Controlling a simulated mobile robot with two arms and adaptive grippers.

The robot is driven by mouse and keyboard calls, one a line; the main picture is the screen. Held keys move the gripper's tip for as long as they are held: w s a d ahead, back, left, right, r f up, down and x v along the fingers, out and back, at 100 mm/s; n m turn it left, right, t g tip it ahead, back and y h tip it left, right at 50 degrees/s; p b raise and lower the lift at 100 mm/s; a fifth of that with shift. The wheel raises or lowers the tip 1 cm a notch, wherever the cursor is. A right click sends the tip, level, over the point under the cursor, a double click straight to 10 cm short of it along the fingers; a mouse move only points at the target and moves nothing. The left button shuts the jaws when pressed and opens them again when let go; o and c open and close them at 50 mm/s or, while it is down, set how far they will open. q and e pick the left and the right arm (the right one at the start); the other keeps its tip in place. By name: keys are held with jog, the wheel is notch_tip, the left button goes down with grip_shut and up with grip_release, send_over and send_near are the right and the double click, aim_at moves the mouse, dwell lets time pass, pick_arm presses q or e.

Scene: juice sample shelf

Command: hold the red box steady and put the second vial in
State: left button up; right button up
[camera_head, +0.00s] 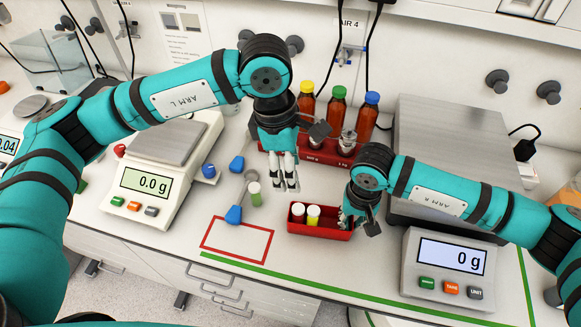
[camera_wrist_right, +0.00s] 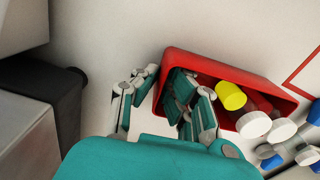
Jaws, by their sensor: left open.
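The red box (camera_head: 320,233) stands on the bench, right of the red outlined rectangle. My right gripper (camera_head: 346,216) is shut on the box's right end wall, with one finger inside and one outside (camera_wrist_right: 163,78). A green vial with a pale cap (camera_head: 255,193) stands outside the box, to its left. My left gripper (camera_head: 286,186) points down, open and empty, between this vial and the box.
Bottles (camera_head: 336,107) stand in a red rack behind the box. A balance (camera_head: 148,184) is at left, and a larger scale (camera_head: 448,262) at right. The red outlined rectangle (camera_head: 237,257) is empty.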

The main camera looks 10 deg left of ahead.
jog(key=o, duration=0.5)
jog(key=shift+o, duration=0.2)
notch_tip(320, 180, up, 12)
